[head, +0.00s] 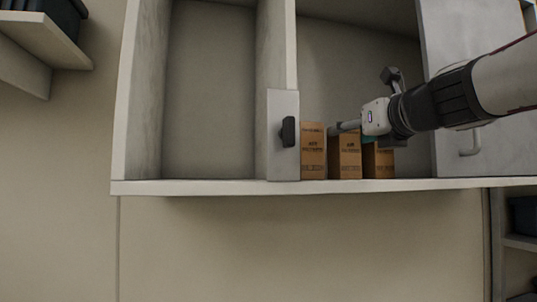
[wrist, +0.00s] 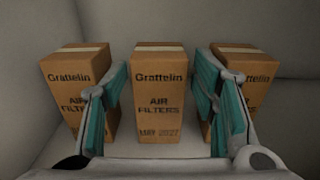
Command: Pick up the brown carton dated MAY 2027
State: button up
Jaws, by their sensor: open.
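My gripper (wrist: 160,76) is open, with one teal-padded finger on each side of the middle carton. Gaps show between the pads and that carton. In the head view my gripper (head: 354,129) reaches in from the right.
The cartons stand in a pale cabinet compartment, near its front edge (head: 230,187). A panel with a dark handle (head: 289,132) is just left of them. A door with a light handle (head: 470,146) is at the right. The left compartment (head: 210,95) is empty.

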jog(key=w, duration=0.2)
jog(key=w+a, duration=0.1)
jog(key=w, duration=0.1)
jog(key=shift+r, duration=0.1)
jog(key=shift+s, duration=0.1)
jog(key=c, duration=1)
jog(key=shift+r, duration=0.1)
